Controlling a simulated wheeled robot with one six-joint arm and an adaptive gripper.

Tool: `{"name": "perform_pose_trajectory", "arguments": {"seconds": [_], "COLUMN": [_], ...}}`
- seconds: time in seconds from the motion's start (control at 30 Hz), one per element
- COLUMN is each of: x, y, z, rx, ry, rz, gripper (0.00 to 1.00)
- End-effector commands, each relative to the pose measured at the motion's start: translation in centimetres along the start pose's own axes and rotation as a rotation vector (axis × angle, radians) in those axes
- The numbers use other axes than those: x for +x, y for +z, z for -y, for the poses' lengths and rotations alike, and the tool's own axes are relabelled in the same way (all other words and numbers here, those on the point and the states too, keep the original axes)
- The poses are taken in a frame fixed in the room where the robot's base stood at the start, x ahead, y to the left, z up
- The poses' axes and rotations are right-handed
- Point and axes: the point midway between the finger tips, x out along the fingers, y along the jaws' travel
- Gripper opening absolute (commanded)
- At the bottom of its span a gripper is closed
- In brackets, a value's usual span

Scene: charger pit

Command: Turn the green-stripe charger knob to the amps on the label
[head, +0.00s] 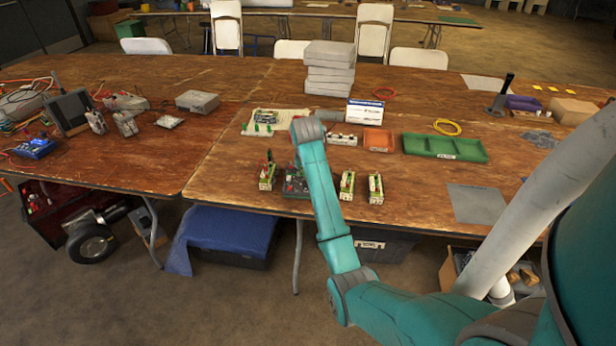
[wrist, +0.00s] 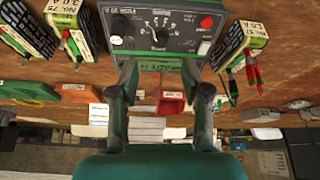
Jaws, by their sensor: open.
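The charger (wrist: 183,35) is a dark grey box with a dark pointer knob (wrist: 160,36) at the middle of its panel, another knob (wrist: 121,25) to the left and a red button (wrist: 207,22) to the right. A green strip (wrist: 158,64) with lettering runs along its edge. In the head view the charger (head: 296,190) is partly behind my arm. My gripper (wrist: 159,70) is open and empty, its fingers either side of the green strip, short of the middle knob. Touching cannot be judged. Labelled battery packs (wrist: 70,22) (wrist: 246,42) flank the charger; their small figures are hard to read.
Battery packs (head: 347,186) (head: 376,188) stand right of the charger and one (head: 267,176) left. Behind are an orange tray (head: 378,140), a green tray (head: 445,148) and a white sign (head: 365,111). The wooden table (head: 225,185) is clear at its front left.

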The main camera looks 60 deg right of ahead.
Motion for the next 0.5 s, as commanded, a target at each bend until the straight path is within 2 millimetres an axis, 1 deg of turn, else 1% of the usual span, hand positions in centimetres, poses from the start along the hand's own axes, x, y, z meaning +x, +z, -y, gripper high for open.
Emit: {"name": "perform_pose_trajectory", "arguments": {"seconds": [0.03,0.2,0.33,0.5], "x": [-1.0,-3.5,-4.4,-4.7], "y": [-0.1,-0.1,-0.1,0.0], "z": [0.0,0.0,0.0,0.0], "rx": [0.000,0.001,0.001,0.000], "ry": [-0.001,0.000,0.000,0.001], "rz": [-0.004,-0.003,-0.002,0.000], "gripper": [0.47,0.47,0.47,0.47]}}
